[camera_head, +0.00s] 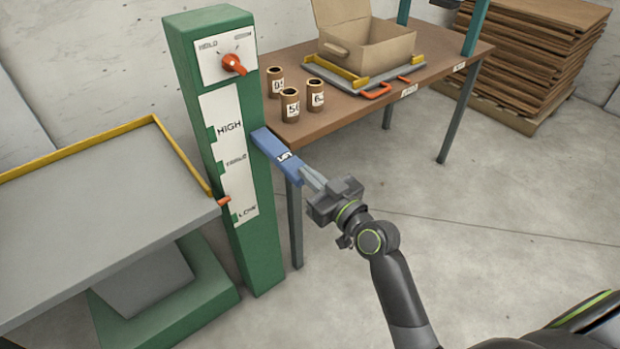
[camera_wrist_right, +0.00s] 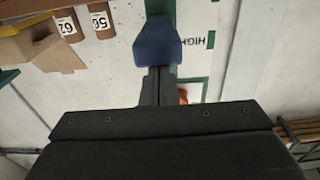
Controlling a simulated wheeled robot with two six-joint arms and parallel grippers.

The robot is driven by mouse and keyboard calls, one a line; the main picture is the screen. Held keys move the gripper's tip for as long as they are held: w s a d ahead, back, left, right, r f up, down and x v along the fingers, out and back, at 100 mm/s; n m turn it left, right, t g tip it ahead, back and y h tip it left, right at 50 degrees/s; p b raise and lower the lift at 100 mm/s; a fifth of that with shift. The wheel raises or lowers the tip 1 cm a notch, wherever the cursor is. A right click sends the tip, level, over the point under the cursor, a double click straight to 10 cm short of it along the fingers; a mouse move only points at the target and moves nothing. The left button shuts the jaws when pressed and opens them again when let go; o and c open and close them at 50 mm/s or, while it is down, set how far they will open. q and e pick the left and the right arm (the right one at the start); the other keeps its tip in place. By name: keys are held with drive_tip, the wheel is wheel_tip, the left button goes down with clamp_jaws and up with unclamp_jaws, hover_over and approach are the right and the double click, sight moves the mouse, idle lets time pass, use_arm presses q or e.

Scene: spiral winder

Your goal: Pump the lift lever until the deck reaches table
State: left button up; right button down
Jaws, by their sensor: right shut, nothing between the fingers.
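The blue lift lever (camera_head: 277,157) sticks out from the right side of the green lift column (camera_head: 250,240), tilted down to the right. My right gripper (camera_head: 308,178) is shut and empty, its fingertips at the lever's outer end; I cannot tell whether they touch it. In the right wrist view the lever (camera_wrist_right: 157,42) is straight ahead of the fingers. The grey deck (camera_head: 100,215) stands left of the column. The orange pointer (camera_head: 223,200) on the white scale sits between TABLE and LOW, nearer LOW. My left gripper is not in view.
A brown table (camera_head: 340,112) behind the lever holds several labelled cylinders (camera_head: 290,104) and an open cardboard box (camera_head: 366,45) on a tray. A red knob (camera_head: 233,64) is on the column's top panel. Stacked boards (camera_head: 535,60) stand at the back right. The right floor is clear.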

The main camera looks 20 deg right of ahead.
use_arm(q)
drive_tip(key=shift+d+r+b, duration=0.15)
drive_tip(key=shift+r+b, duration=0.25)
use_arm(e)
drive_tip(key=r+v, duration=0.1)
drive_tip(key=v, duration=0.9)
drive_tip(key=shift+s+r, duration=0.15)
drive_tip(key=shift+r, duration=0.1)
idle(1.4)
